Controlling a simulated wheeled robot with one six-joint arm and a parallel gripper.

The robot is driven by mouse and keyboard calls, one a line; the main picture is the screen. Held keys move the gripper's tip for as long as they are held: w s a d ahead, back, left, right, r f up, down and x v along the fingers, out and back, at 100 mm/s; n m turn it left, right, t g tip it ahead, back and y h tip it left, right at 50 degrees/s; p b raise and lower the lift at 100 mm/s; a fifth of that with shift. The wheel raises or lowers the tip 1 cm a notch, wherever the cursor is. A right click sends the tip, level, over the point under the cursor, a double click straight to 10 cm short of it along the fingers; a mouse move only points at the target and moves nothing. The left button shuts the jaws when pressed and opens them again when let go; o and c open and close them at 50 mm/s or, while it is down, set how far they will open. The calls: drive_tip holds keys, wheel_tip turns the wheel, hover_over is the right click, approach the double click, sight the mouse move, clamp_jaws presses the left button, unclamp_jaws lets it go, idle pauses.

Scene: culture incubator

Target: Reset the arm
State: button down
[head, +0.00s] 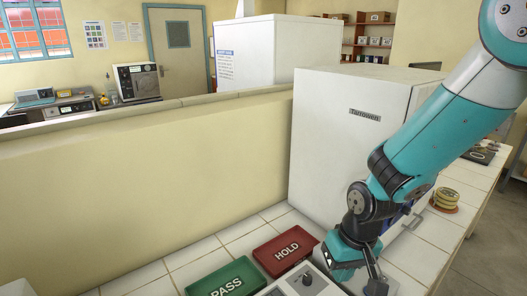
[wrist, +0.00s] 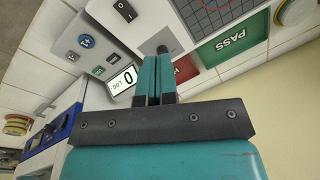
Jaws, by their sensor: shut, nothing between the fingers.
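My gripper (head: 375,285) is at the lower right in the head view, low over the tiled bench in front of the white incubator (head: 345,140). In the wrist view my gripper (wrist: 157,58) is shut and empty, its two teal fingers side by side. The fingertips lie over a grey-white device panel with a dark knob (wrist: 162,49) and a small display (wrist: 122,80). I cannot tell whether the tips touch the panel. The arm hides part of the incubator's front.
Stacked yellowish dishes (head: 445,198) stand on the bench at the right. A low cream wall (head: 140,185) runs behind. Bare tiles (head: 190,250) show behind the trays.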

drive_tip(key=s+r+n+y+b, duration=0.1)
drive_tip(key=s+r+n+b, duration=0.1)
drive_tip(key=s+r, duration=0.3)
drive_tip(key=s+a+r+n+y+b, duration=0.1)
drive_tip(key=s+r+n+b, duration=0.1)
drive_tip(key=s+r, duration=0.4)
drive_tip(key=s+b, duration=0.1)
drive_tip(key=s, duration=0.4)
drive_tip(key=shift+s+a+r+n+y, duration=0.2)
drive_tip(key=shift+a+n+y, duration=0.1)
drive_tip(key=shift+n, duration=0.1)
drive_tip(key=shift+w+b, duration=0.1)
drive_tip(key=shift+b, duration=0.2)
drive_tip(key=w+d+f+m+h+b, duration=0.1)
drive_tip(key=w+d+f+m+b, duration=0.1)
drive_tip(key=w+f+m, duration=0.4)
drive_tip(key=w+d+f+m+t+h+b, duration=0.1)
drive_tip(key=w+d+f+m+h+b, duration=0.1)
drive_tip(key=w+f+m, duration=0.5)
drive_tip(key=w+d+m, duration=0.1)
drive_tip(key=w+m, duration=0.3)
drive_tip(key=shift+d+m+b, duration=0.3)
drive_tip(key=shift+m+b, duration=0.1)
drive_tip(key=f, duration=0.4)
drive_tip(key=w+f+p, duration=0.1)
drive_tip(key=f, duration=0.4)
drive_tip(key=a+f, duration=0.1)
drive_tip(key=f, duration=0.4)
drive_tip(key=shift+w, duration=0.15)
drive_tip(key=shift+p, duration=0.3)
